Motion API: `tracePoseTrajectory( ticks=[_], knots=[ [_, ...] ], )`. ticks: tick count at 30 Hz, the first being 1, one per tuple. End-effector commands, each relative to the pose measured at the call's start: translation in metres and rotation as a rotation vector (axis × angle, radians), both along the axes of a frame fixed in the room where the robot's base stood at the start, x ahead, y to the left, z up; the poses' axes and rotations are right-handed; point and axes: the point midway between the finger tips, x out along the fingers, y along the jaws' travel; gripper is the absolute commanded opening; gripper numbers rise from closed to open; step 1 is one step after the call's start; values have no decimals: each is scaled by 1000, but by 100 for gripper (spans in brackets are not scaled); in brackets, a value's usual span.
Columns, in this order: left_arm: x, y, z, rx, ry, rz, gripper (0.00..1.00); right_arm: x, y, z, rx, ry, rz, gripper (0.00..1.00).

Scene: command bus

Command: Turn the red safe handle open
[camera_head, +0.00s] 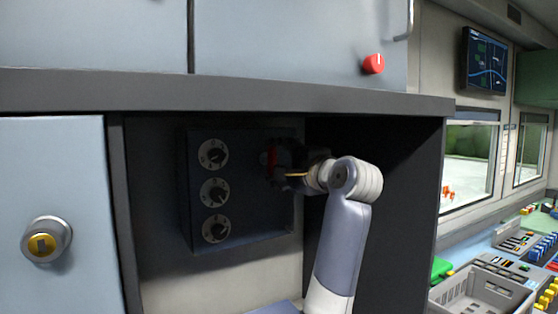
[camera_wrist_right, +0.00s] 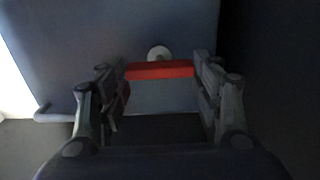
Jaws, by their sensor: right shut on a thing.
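The dark blue safe (camera_head: 240,226) stands in a recess under the cabinet and has several round dials on its front. The red safe handle (camera_head: 271,160) is on the right part of its front, mostly hidden by my gripper. My right gripper (camera_head: 280,163) is at the handle. In the right wrist view, the red handle (camera_wrist_right: 160,70) lies level between the two fingers of my right gripper (camera_wrist_right: 160,84), which is shut on its ends. A pale round hub (camera_wrist_right: 159,53) shows behind the handle. The safe door looks closed. My left gripper is in neither view.
A dark shelf edge (camera_head: 230,92) runs above the recess, and its right wall (camera_head: 405,190) is close to my right arm. A red knob (camera_head: 373,64) is above. A yellow-centred lock (camera_head: 46,241) is at left. A grey crate (camera_head: 482,294) stands at lower right.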

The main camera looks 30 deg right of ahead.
Motion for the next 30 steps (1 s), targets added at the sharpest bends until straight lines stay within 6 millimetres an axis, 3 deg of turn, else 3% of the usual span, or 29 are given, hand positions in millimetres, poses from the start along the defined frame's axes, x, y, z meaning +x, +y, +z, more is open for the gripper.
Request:
tracePoseTrajectory(
  ticks=[13, 14, 16, 30],
  knots=[
    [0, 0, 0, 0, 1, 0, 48, 0, 0, 0, 10, 0, -1, 36],
    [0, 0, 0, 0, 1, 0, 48, 0, 0, 0, 10, 0, -1, 62],
    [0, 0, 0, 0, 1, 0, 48, 0, 0, 0, 10, 0, 0, 78],
    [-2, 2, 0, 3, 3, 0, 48, -4, 0, 0, 9, -2, -1, 80]
  ],
)
